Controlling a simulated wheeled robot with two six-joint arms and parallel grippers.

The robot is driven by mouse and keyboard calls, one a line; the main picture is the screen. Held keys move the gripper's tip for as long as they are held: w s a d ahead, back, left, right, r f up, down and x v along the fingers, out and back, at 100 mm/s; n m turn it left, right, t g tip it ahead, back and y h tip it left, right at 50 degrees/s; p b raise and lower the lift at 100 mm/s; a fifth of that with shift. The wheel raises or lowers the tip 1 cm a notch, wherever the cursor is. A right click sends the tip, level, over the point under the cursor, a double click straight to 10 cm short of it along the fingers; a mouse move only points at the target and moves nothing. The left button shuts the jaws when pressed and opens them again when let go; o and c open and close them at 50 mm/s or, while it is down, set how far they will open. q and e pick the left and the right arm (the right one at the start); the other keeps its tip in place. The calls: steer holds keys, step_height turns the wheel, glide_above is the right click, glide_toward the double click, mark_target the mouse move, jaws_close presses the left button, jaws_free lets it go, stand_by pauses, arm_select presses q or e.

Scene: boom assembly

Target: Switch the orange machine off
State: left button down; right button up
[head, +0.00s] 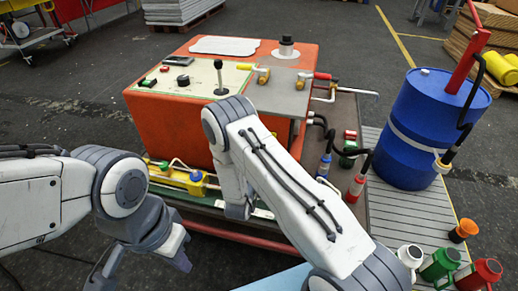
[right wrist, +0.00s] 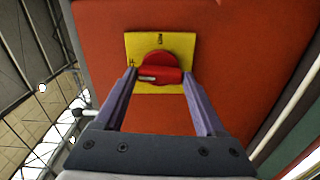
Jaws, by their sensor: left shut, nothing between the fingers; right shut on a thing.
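The orange machine (head: 170,122) stands on a low platform in the head view, with a control panel on top. In the right wrist view its orange side (right wrist: 105,35) carries a yellow plate (right wrist: 187,45) with a red rotary switch (right wrist: 160,68). My right gripper (right wrist: 160,76) has its two fingers on either side of the red knob and is shut on it. In the head view my right arm hides this gripper and the switch. My left gripper (head: 103,270) is shut and empty, low at the left, apart from the machine.
On the machine's top are a black-knobbed lever (head: 219,75) and brass-coloured valves (head: 263,75). A blue barrel (head: 420,125) stands at the right. Red, green and white containers (head: 440,264) stand at the lower right. Open floor lies at the left.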

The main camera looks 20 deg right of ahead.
steer(key=shift+n, duration=0.6)
steer(key=o, duration=1.3)
steer(key=p+v, duration=0.1)
steer(key=v, duration=0.9)
steer(key=shift+s+a, duration=0.2)
steer(key=shift+s, duration=0.05)
steer(key=shift+w, duration=0.1)
